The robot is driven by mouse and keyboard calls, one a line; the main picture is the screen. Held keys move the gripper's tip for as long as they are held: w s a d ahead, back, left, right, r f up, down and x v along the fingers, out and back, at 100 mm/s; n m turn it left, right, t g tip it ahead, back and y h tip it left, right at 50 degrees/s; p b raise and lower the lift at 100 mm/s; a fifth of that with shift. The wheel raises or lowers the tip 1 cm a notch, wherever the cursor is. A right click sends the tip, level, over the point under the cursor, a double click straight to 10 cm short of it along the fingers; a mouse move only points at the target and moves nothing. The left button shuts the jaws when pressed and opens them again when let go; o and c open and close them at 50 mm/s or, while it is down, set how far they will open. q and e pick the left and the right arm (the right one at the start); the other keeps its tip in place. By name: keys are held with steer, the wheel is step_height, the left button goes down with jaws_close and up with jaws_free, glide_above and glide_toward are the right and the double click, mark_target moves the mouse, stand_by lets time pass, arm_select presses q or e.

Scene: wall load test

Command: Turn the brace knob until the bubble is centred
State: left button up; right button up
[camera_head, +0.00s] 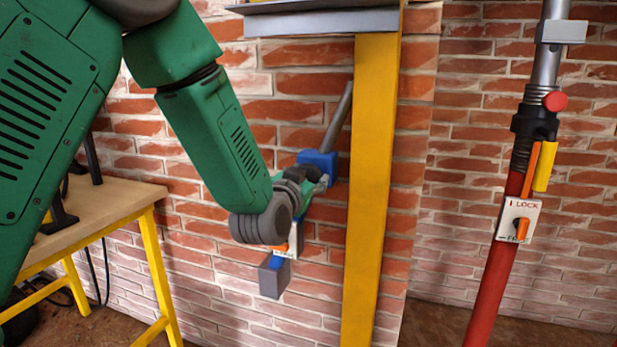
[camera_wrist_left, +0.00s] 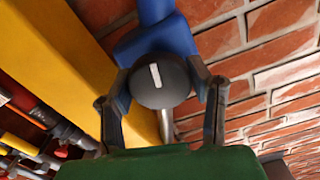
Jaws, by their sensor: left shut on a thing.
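The brace (camera_head: 318,160) is blue, with a grey rod slanting up beside the yellow post. Its black round knob (camera_wrist_left: 160,84) with a white mark shows in the left wrist view, in front of the blue body (camera_wrist_left: 160,38). The mark stands nearly upright in that view. My left gripper (camera_head: 320,180) is at the blue part in the head view. In the left wrist view its two fingers (camera_wrist_left: 163,95) are shut on the knob, one on each side. I cannot make out a bubble in either view. My right gripper is not in view.
The yellow post (camera_head: 372,190) stands just right of the brace, before a brick wall. A red prop (camera_head: 492,285) with a LOCK plate (camera_head: 518,219) stands farther right. A wooden table (camera_head: 110,205) is at left. A white plate with an orange part is partly hidden below my arm.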

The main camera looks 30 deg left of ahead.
arm_select(q)
steer(key=n+p, duration=0.1)
steer(key=n, duration=0.2)
steer(key=shift+f, duration=0.1)
steer(key=shift+f+n+p, duration=0.1)
steer(key=shift+n+p, duration=0.35)
steer(key=shift+n, duration=1.05)
steer(key=o, duration=1.2)
steer(key=shift+s, duration=0.1)
steer(key=v, duration=0.7)
steer(key=shift+s, duration=0.1)
